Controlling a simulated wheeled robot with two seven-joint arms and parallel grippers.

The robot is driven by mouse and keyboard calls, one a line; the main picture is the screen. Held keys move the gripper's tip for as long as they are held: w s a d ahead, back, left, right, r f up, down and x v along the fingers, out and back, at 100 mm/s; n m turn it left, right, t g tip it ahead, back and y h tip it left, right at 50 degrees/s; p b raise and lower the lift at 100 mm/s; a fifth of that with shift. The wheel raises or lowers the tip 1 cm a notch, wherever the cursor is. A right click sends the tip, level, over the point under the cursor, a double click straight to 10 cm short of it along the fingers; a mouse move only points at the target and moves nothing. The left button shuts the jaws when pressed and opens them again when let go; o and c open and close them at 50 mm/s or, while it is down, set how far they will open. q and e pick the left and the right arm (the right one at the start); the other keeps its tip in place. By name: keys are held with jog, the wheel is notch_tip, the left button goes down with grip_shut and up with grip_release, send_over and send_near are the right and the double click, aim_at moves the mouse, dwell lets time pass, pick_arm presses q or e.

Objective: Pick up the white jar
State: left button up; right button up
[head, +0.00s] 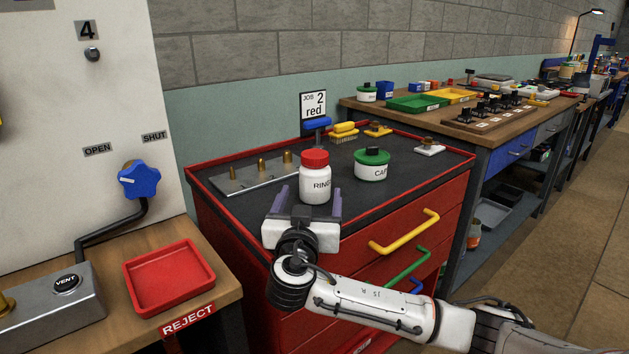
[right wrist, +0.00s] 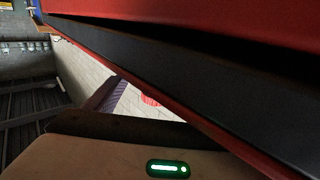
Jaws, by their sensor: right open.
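A white jar (head: 315,190) with a red lid and a label starting "RIN" stands upright on the dark top of the red cabinet (head: 462,158), near its front edge. A shorter white jar (head: 371,171) with a green lid and a label starting "CA" stands behind it to the right. My right gripper (head: 309,193) is open, its fingers showing left and right of the red-lidded jar. I cannot tell how deep they reach around it. In the right wrist view a finger (right wrist: 107,94) shows beside a small red patch (right wrist: 150,100), perhaps the lid. My left gripper is not in view.
A metal plate with brass pegs (head: 254,177) lies left of the jar. A "JOB 2 red" sign (head: 313,105), a yellow brush (head: 344,132) and small blocks stand behind. A red reject tray (head: 168,277) is at lower left. Yellow handle (head: 405,232) juts from the cabinet front.

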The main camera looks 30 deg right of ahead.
aim_at(313, 187)
jog(key=x, duration=0.5)
jog(key=shift+s, duration=0.1)
jog(key=shift+r, duration=0.1)
jog(key=c, duration=1.2)
